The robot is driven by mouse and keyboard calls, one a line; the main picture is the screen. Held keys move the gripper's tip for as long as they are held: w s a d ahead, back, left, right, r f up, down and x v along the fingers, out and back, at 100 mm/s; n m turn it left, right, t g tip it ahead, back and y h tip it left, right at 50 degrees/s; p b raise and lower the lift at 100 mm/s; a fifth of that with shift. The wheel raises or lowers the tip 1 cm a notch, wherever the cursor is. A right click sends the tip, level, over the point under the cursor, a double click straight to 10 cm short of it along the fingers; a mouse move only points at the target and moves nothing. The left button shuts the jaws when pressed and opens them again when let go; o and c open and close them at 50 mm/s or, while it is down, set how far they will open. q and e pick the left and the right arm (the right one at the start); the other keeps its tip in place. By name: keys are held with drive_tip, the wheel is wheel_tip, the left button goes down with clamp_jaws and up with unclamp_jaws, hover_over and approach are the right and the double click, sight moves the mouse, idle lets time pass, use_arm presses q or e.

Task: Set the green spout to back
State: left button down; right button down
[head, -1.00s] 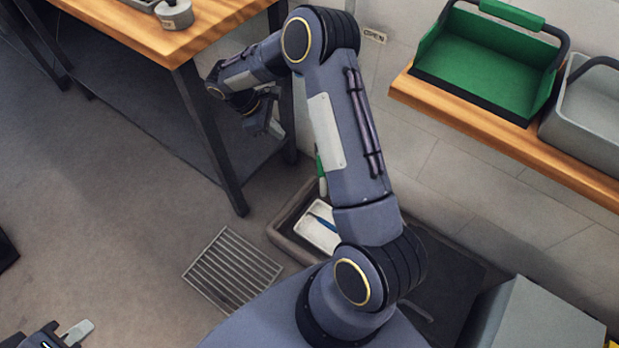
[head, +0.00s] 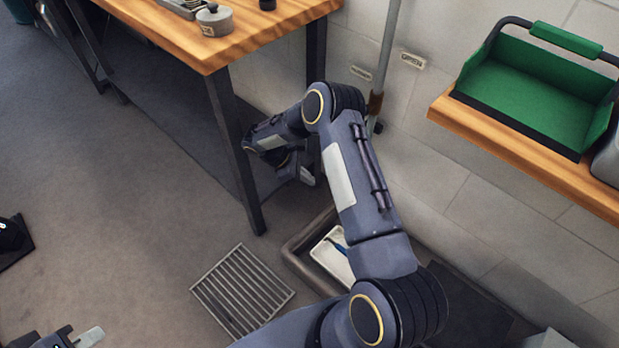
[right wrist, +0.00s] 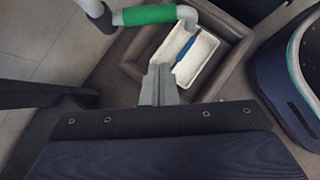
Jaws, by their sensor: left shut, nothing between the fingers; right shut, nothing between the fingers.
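The green spout (right wrist: 150,15) shows at the top of the right wrist view as a pale pipe with a green sleeve. Its bent end hangs over a sunken basin. In the head view I cannot make it out; my right arm covers that area. My right gripper (right wrist: 160,72) is shut and empty, its tips below the green sleeve in the picture and seemingly apart from it. In the head view the right gripper (head: 307,177) is beside the workbench leg. My left gripper (head: 88,338) is at the bottom left corner, shut and empty, far from the spout.
The basin (head: 293,248) holds a white tray (head: 327,262) with a blue item. A floor grate (head: 242,292) lies left of it. The wooden workbench (head: 205,50) stands upper left. A shelf (head: 520,140) bears a green caddy (head: 530,95). A grey pole (head: 388,50) rises along the wall.

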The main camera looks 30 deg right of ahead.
drive_tip(key=s+d+f+b, duration=0.1)
drive_tip(key=s+d+f, duration=0.3)
drive_tip(key=d+f, duration=0.2)
drive_tip(key=shift+s+d+b, duration=0.25)
drive_tip(key=shift+d+b, duration=0.1)
drive_tip(key=shift+b, duration=0.05)
